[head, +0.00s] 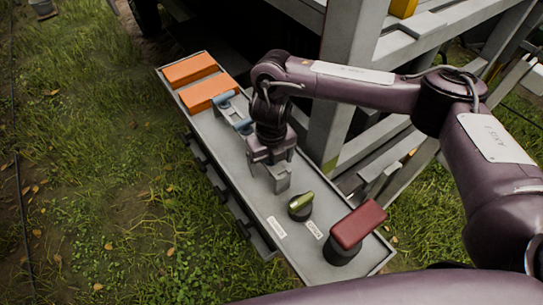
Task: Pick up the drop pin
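My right gripper (273,163) points down over the middle of a long grey tray (237,167). A small grey piece (279,180) shows directly below its fingers; I cannot tell whether it is a fingertip or a separate part, nor whether the fingers are open or shut. I cannot tell for certain which part is the drop pin. My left gripper is not in view.
Two orange blocks (190,70) lie at the tray's far end. A green knob (301,202) on a dark round base and a red block (358,224) on a black base stand at the near end, beside white labels (276,227). A grey frame post (347,80) rises behind the tray. Grass is at left.

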